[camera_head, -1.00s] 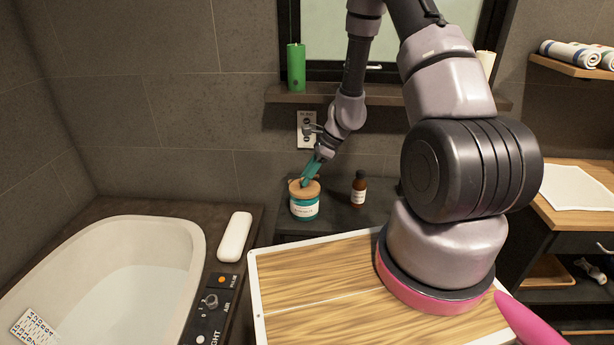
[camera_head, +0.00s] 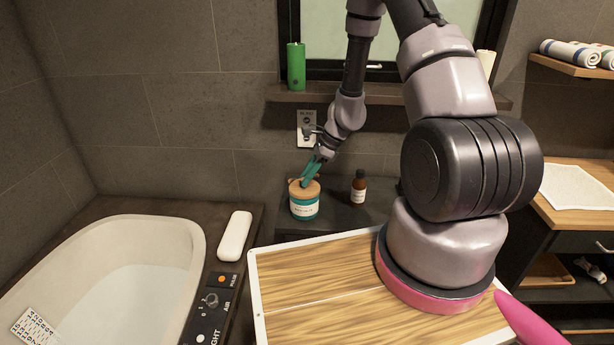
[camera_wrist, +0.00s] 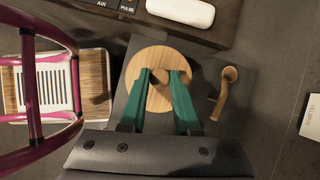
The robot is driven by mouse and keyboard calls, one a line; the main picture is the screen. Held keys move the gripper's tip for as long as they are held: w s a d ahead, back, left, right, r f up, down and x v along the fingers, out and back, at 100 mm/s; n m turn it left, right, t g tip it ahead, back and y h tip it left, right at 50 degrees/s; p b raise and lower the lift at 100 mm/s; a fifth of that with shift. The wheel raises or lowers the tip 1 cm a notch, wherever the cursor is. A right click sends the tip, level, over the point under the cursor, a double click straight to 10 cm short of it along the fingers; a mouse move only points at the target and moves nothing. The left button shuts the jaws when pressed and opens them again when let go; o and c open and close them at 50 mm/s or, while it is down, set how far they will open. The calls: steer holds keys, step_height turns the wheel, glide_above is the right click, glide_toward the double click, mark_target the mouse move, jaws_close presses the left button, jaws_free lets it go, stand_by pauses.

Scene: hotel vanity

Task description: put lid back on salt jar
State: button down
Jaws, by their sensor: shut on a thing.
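The salt jar (camera_head: 304,210), with a teal and white body and a label, stands upright on the dark counter beside the tub. Its round wooden lid (camera_head: 305,190) is at the jar's mouth, looking level; I cannot tell whether it is fully seated. In the wrist view the lid (camera_wrist: 158,101) is seen from above and hides the jar body. My gripper (camera_wrist: 163,76) has its two green fingers shut on the lid's small wooden knob. In the head view my gripper (camera_head: 307,181) reaches down onto the lid from above right.
A wooden scoop (camera_wrist: 226,88) lies beside the lid in the wrist view. A brown bottle (camera_head: 358,188) stands right of the jar. The tub (camera_head: 190,240), a white block (camera_head: 235,236) and a control panel (camera_head: 212,301) are at left. A green candle (camera_head: 296,67) stands on the ledge.

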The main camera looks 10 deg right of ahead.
steer(key=c, duration=0.5)
jaws_free()
steer(key=shift+c, duration=0.2)
steer(key=o, duration=0.5)
steer(key=shift+r, duration=3.55)
steer(key=shift+c, duration=0.4)
